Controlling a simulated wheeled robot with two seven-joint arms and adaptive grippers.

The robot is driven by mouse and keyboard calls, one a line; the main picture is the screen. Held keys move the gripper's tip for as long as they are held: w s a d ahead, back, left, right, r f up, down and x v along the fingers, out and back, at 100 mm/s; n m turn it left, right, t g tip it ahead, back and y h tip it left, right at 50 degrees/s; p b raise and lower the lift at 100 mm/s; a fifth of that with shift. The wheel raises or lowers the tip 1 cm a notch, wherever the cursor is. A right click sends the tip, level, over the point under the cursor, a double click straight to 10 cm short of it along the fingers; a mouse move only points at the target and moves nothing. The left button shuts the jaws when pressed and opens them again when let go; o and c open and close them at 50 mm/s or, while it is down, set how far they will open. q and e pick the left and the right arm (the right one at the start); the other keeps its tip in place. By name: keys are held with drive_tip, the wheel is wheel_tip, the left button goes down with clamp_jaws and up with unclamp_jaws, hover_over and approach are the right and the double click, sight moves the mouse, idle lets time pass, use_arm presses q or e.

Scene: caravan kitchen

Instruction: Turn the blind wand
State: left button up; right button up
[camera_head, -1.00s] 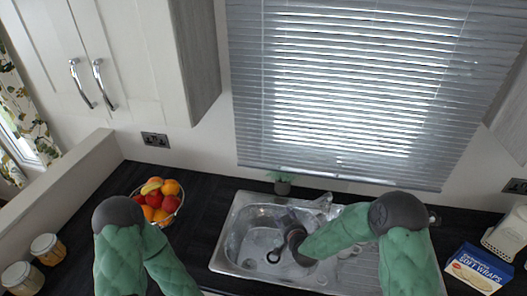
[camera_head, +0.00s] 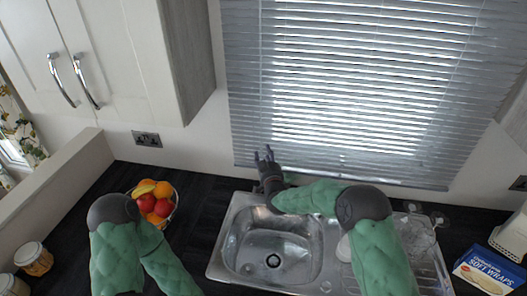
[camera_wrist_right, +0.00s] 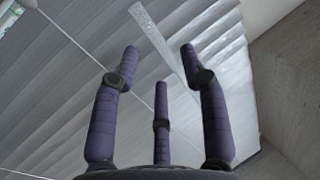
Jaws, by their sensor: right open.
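The grey slatted blind (camera_head: 350,90) hangs lowered over the window in the head view. In the right wrist view, a clear, pale blind wand (camera_wrist_right: 160,39) runs slantwise in front of the slats, its lower part passing between the fingertips as seen from the wrist. My right gripper (camera_head: 265,154) is at the blind's lower left edge in the head view. Its three fingers are spread open in the right wrist view (camera_wrist_right: 160,52), and I see no grip on the wand. Whether any finger touches it I cannot tell. My left gripper is out of view.
Below the blind is a steel sink (camera_head: 272,250). A bowl of fruit (camera_head: 157,203) stands left of it, and a blue soft wraps box (camera_head: 488,270) lies right. A wall cabinet (camera_head: 120,60) is left of the blind. Dark counter between bowl and sink is clear.

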drive_tip(key=shift+w+a, duration=0.25)
drive_tip(key=shift+w, duration=1.05)
clamp_jaws()
drive_tip(key=shift+f, duration=0.1)
